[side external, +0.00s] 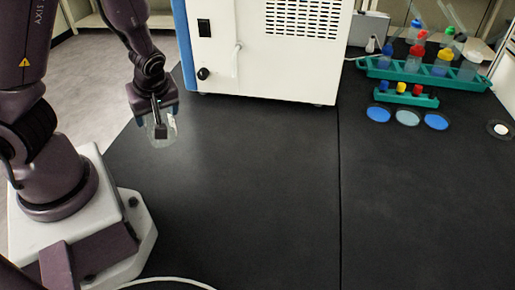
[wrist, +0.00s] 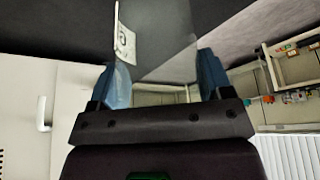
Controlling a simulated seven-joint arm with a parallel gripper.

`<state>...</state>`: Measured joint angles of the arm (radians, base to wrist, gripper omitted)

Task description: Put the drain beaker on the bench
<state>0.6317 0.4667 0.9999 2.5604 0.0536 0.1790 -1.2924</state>
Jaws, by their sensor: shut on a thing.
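The drain beaker (side external: 163,131) is a clear glass vessel with a small white label. My gripper (side external: 155,106) is shut on it and holds it near the left edge of the black bench (side external: 250,180), to the left of the freeze dryer. In the wrist view the beaker (wrist: 158,35) fills the space between the two blue fingertips of the gripper (wrist: 163,80), with its label at the upper left. I cannot tell from the side view how high the beaker is above the bench.
A green rack (side external: 420,76) of coloured bottles and several dishes (side external: 407,117) stand at the right. The bench's middle and front are clear.

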